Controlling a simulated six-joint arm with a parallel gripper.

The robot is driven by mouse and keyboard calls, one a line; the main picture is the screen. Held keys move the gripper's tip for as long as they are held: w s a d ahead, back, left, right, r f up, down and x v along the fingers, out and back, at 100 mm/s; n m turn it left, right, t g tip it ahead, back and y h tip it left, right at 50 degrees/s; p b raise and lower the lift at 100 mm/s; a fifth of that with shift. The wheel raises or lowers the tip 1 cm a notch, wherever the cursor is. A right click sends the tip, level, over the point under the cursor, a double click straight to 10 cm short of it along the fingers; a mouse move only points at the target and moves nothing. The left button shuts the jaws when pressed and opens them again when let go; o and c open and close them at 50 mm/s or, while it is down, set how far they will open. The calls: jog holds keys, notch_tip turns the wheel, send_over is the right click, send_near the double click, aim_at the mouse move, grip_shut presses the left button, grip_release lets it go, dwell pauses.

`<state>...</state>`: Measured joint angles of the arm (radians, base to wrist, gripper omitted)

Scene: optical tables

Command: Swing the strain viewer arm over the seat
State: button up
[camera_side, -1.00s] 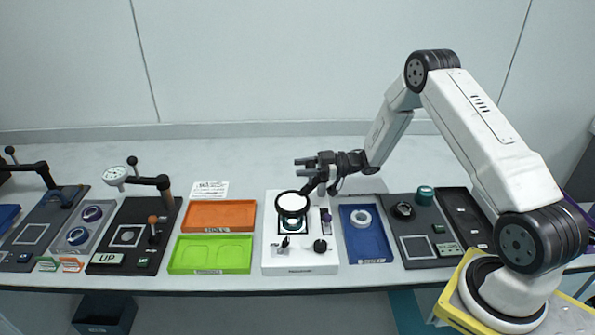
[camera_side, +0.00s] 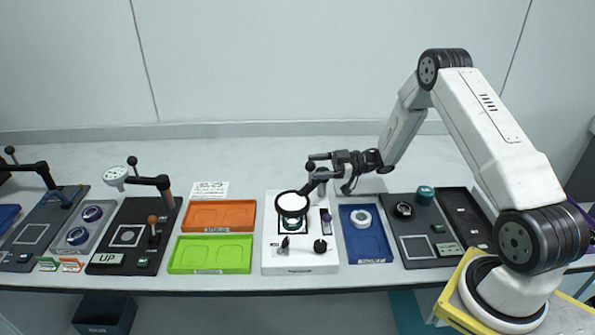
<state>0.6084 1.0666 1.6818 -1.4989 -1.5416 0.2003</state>
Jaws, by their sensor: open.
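The strain viewer is a white box (camera_side: 300,259) on the table. Its arm carries a black-rimmed round disc (camera_side: 292,204), which appears above the square seat (camera_side: 280,226) in this view. A teal round piece (camera_side: 292,222) shows just under the disc, partly hidden by it. A small dark ball knob (camera_side: 311,167) stands up behind the disc. My gripper (camera_side: 314,166) is open, pointing left, with its fingertips close to this knob. I cannot tell whether they touch it.
Orange (camera_side: 218,215) and green (camera_side: 209,254) trays lie left of the viewer. A blue tray (camera_side: 366,246) with a white ring (camera_side: 361,218) lies right. A black station with a lever (camera_side: 153,225) stands further left.

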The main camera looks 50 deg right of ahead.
jog(key=shift+v, duration=1.95)
jog(key=shift+r, duration=0.1)
jog(key=shift+r, duration=2.4)
